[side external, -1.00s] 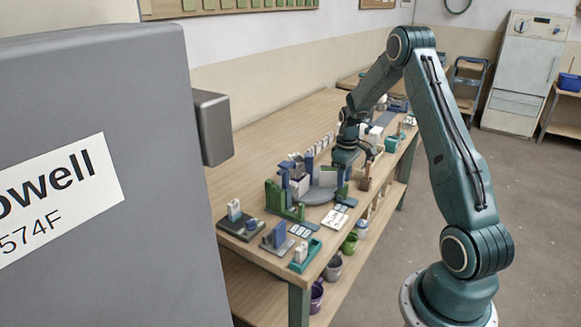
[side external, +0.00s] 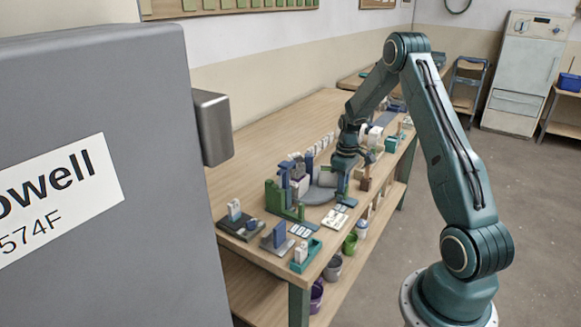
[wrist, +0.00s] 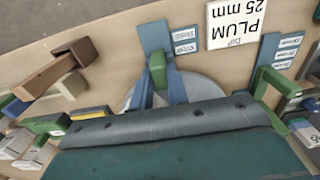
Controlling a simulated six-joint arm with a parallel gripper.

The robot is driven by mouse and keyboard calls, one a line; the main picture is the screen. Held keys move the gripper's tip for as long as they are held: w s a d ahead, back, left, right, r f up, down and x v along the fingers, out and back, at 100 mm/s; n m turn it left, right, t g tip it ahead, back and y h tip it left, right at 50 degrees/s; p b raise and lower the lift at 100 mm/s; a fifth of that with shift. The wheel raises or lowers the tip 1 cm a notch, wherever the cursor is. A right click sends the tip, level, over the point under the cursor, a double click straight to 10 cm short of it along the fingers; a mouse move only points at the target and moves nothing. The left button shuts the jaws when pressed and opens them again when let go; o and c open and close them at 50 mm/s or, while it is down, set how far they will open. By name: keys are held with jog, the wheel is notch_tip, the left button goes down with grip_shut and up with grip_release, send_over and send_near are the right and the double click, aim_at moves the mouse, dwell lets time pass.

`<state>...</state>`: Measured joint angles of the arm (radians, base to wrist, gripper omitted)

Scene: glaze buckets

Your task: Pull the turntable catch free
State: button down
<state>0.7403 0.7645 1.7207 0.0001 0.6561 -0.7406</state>
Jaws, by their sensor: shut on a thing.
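The turntable (side external: 316,195) is a grey disc on the bench, and part of it shows behind my gripper in the wrist view (wrist: 203,86). A green upright piece, which looks like the catch (wrist: 157,70), stands at its edge beside a blue-grey plate. My gripper (side external: 343,173) is low over the near right side of the turntable. It is shut on the green catch, though the wrist body hides much of the grip in the wrist view. I cannot tell whether the catch is still seated.
A green bracket (side external: 285,205) with blue uprights stands left of the turntable. A white card reading PLUM 25 mm (wrist: 236,22) lies close by. A brown block (wrist: 83,51) and several small fixtures crowd the bench. Buckets (side external: 333,268) sit on the lower shelf.

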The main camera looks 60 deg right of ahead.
jog(key=shift+s, duration=0.9)
dwell(0.4)
jog(key=c, duration=1.5)
grip_release()
jog(key=shift+o, duration=0.2)
jog(key=shift+r, duration=0.15)
notch_tip(320, 180, up, 7)
